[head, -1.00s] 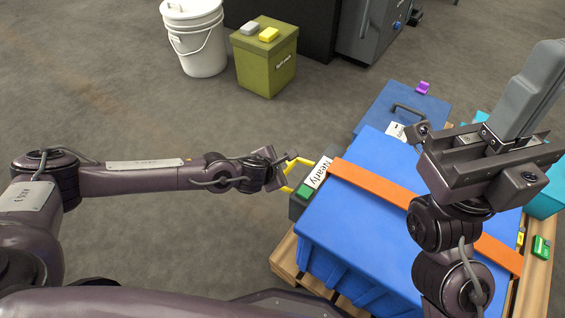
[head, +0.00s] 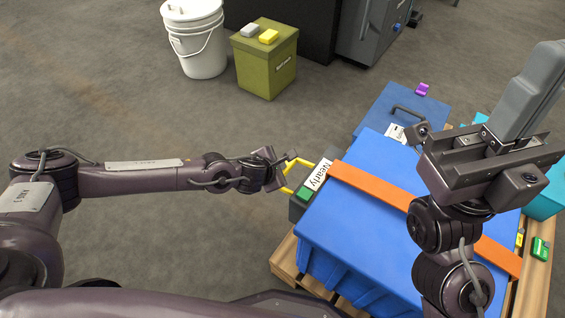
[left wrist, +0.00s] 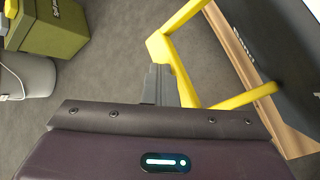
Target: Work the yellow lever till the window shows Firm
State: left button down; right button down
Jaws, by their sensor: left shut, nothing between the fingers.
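The yellow lever (head: 291,186) is a looped handle on the left side of a dark grey ratchet box with a green patch. The white window (head: 319,175) on the box reads "Nearly". My left gripper (head: 291,158) is shut and empty, close by the lever's upper end. In the left wrist view, its grey fingers (left wrist: 157,84) are together beside the yellow lever bars (left wrist: 180,66); I cannot tell whether they touch. My right gripper (head: 522,95) is raised over the right part of the load, and its finger opening is not clear.
An orange strap (head: 375,187) crosses the blue crate (head: 370,235) on a wooden pallet (head: 283,262). A smaller blue box (head: 425,108) stands behind it. A green bin (head: 266,68) and white bucket (head: 196,45) stand at the back. Floor left of the pallet is clear.

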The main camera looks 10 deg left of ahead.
pick_arm(q)
jog(key=shift+r+p, duration=1)
jog(key=shift+r, duration=0.5)
notch_tip(320, 180, up, 5)
jog(key=p, duration=0.4)
dwell(2.8)
dwell(0.5)
